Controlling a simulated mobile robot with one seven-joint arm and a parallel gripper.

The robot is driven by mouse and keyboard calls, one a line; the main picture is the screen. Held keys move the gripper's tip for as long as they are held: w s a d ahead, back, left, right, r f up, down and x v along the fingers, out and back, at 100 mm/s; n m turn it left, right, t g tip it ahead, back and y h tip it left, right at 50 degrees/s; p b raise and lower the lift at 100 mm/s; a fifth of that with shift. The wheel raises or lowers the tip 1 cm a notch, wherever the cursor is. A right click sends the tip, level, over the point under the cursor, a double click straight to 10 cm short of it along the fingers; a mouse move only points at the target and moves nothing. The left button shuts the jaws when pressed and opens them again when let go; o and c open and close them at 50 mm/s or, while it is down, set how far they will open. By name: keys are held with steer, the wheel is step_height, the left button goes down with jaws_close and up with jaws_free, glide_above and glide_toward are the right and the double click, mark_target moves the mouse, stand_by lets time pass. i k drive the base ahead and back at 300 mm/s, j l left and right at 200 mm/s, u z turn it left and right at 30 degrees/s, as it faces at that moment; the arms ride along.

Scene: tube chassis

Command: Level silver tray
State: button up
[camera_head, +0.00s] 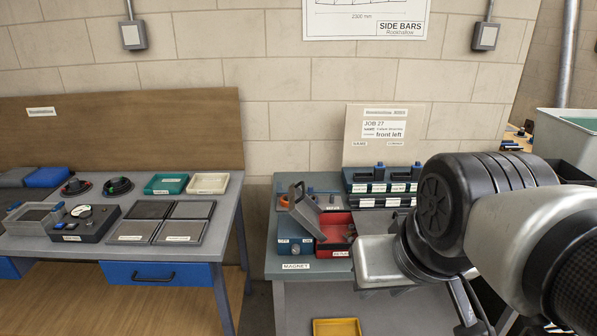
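A smooth silver, box-shaped piece (376,262) shows left of my black wrist joint, in front of the right bench. No other clearly silver tray shows.
The right bench (325,265) carries a blue box (293,236), a red bin (336,230) and labelled dark cases (382,188). A yellow tray (337,327) sits lower down. The left bench (226,218) holds grey panels, green and cream trays, and devices. A gap separates the benches.

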mark_target(303, 209)
steer(key=i+j+z, duration=0.3)
steer(key=i, duration=0.15)
steer(key=i+j+z, duration=0.3)
steer(key=i+j, duration=0.1)
